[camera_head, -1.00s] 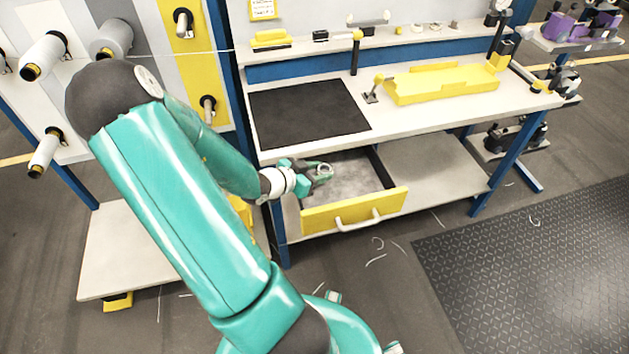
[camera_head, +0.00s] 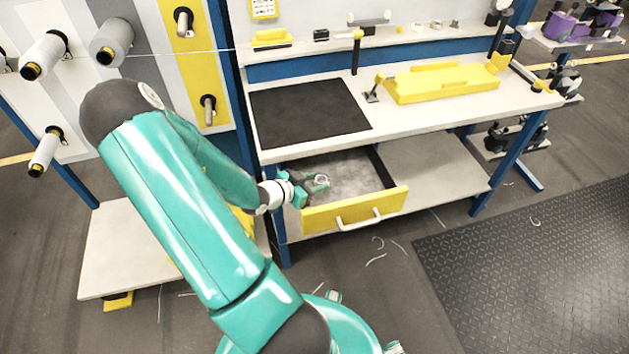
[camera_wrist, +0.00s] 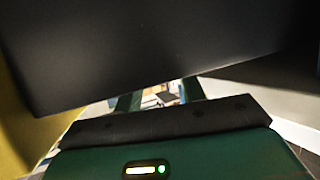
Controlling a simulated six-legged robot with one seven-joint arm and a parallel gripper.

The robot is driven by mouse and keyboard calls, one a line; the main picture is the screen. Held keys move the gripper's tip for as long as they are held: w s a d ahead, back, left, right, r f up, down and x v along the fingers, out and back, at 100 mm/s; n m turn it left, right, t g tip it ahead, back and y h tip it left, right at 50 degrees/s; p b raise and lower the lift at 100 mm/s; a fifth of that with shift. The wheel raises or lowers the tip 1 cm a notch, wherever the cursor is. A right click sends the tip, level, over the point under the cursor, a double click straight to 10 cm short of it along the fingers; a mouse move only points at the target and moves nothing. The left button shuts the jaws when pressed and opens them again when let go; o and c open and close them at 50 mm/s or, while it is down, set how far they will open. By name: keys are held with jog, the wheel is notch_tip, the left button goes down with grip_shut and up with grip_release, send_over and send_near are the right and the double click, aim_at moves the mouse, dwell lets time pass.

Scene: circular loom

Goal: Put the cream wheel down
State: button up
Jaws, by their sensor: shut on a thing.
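The cream wheel (camera_head: 322,179) shows as a small pale ring at the tip of my gripper (camera_head: 317,184) in the head view. My gripper is shut on it and holds it over the left part of the open drawer (camera_head: 355,211), near the yellow front. I cannot tell how far the wheel is above the drawer's grey floor. In the wrist view my two fingers (camera_wrist: 161,99) show only in part, below a large dark surface, and the wheel is not clear there.
The drawer hangs under a white workbench (camera_head: 425,119) with a black mat (camera_head: 308,112) and a yellow tray (camera_head: 440,84). The drawer's floor looks clear. A lower shelf (camera_head: 430,165) to its right is empty. Thread spools (camera_head: 110,42) stand out from the panel at left.

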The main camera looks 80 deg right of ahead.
jog(key=shift+f, duration=0.2)
jog(key=o, duration=1.1)
jog(key=shift+r, duration=0.1)
jog(key=shift+r, duration=0.65)
jog(key=v, duration=1.2)
jog(key=shift+f, duration=0.1)
